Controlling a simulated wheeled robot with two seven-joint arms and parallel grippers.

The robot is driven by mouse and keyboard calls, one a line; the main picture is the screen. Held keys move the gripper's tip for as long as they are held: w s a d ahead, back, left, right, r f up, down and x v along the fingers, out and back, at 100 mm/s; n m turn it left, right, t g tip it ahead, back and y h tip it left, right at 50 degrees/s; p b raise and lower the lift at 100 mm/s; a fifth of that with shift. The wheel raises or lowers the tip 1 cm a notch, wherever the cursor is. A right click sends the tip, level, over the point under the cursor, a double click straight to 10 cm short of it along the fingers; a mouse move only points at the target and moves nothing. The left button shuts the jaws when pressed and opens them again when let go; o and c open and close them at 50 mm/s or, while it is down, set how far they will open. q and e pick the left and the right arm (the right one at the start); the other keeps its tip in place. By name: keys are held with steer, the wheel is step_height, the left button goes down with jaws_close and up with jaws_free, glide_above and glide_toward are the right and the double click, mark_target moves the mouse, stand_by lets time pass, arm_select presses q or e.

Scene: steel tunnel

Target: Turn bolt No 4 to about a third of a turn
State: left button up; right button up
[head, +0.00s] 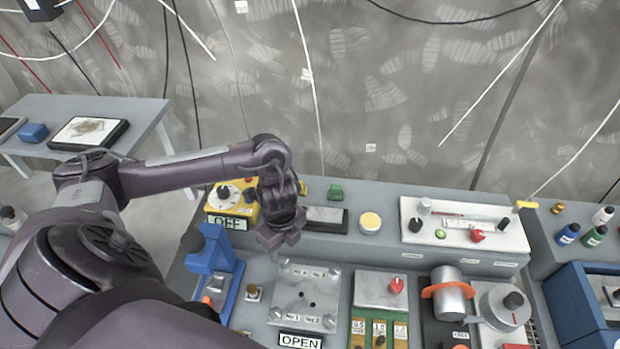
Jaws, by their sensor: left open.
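A grey metal plate (307,292) with a bolt at each corner lies on the front of the grey bench. The near labels read No 1 and No 2; the far labels are too small to read surely, so I cannot tell which far bolt is No 4. The far left bolt (283,263) and the far right bolt (333,272) both show. My left gripper (278,240) is open and points down, just beyond the far left corner of the plate, apart from it. My right gripper is out of view.
A blue stand (210,252) is left of the plate, and an OPEN sign (300,341) is in front of it. A yellow box with a dial (229,192) stands behind. A panel with a red knob (380,290) and a metal cylinder (452,293) are to the right.

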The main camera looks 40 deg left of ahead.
mark_target(286, 264)
arm_select(q)
steer(key=shift+w+d, duration=0.1)
steer(key=shift+w, duration=0.1)
steer(key=f, duration=0.1)
steer(key=s+f, duration=0.1)
steer(key=f, duration=0.1)
steer(key=shift+s+f, duration=0.2)
steer(key=shift+f, duration=0.1)
steer(key=shift+w+f, duration=0.25)
steer(key=shift+f, duration=1)
steer(key=shift+w+f, duration=0.1)
steer(key=shift+f, duration=0.55)
steer(key=c, duration=0.5)
steer(key=shift+c, duration=2.4)
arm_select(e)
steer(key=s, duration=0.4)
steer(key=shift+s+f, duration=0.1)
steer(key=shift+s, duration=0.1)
